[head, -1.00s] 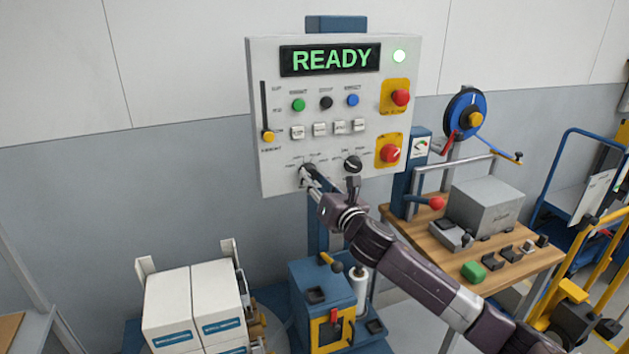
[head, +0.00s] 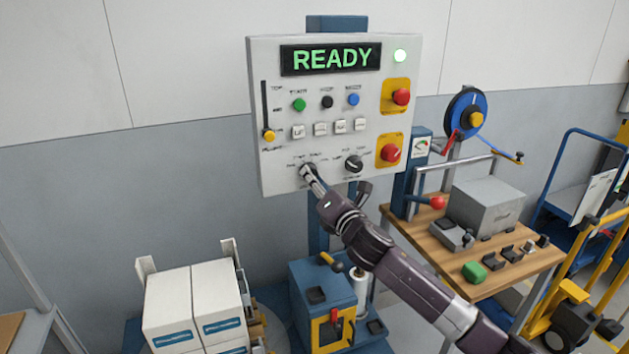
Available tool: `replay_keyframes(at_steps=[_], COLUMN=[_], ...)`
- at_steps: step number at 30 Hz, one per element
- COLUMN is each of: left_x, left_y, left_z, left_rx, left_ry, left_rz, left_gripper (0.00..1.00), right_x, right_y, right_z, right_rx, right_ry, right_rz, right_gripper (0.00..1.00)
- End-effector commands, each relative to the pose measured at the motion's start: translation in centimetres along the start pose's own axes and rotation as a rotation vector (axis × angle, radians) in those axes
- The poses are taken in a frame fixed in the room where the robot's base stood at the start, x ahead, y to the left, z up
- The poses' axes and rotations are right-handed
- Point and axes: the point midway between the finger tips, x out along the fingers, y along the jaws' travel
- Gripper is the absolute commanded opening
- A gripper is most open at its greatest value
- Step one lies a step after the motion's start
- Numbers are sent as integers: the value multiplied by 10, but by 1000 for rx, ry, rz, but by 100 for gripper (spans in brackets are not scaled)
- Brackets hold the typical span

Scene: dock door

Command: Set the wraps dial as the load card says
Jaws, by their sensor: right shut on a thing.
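The control panel (head: 285,225) is not the place of any load card that I can make out; its grey face (head: 270,60) carries a lit display (head: 331,59) reading READY. Two dials sit low on the face. My right gripper (head: 309,172) is shut on the left dial, which it mostly hides, so its setting cannot be read. The right dial (head: 353,164) is black and free. The small print around both dials is too blurred to read. My left gripper is not in view.
A red knob (head: 390,153) and a red button (head: 400,97) sit on yellow plates at the panel's right. White cartons (head: 167,308) stand below left. A wooden bench (head: 430,236) with a grey box (head: 487,205) stands at right.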

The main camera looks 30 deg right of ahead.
Motion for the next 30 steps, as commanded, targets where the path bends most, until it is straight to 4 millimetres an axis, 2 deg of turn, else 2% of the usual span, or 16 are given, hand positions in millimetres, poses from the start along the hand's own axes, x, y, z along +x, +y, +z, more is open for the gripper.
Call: replay_keyframes(at_steps=[7,8,12,23,26,30], left_x=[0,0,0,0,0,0], left_y=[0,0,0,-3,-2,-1], left_z=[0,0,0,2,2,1], left_rx=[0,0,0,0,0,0], left_ry=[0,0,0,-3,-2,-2], left_rz=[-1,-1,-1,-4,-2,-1], left_gripper=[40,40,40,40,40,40], right_x=[0,0,0,-3,-11,-31], right_y=[0,0,0,0,-1,-1], right_z=[1,1,1,0,0,-1], right_rx=[-1,-1,-2,-3,-4,-4], right_ry=[-1,-1,-1,0,1,3], right_rz=[0,0,0,-1,-1,0], right_gripper=[4,30,46,46,46,46])
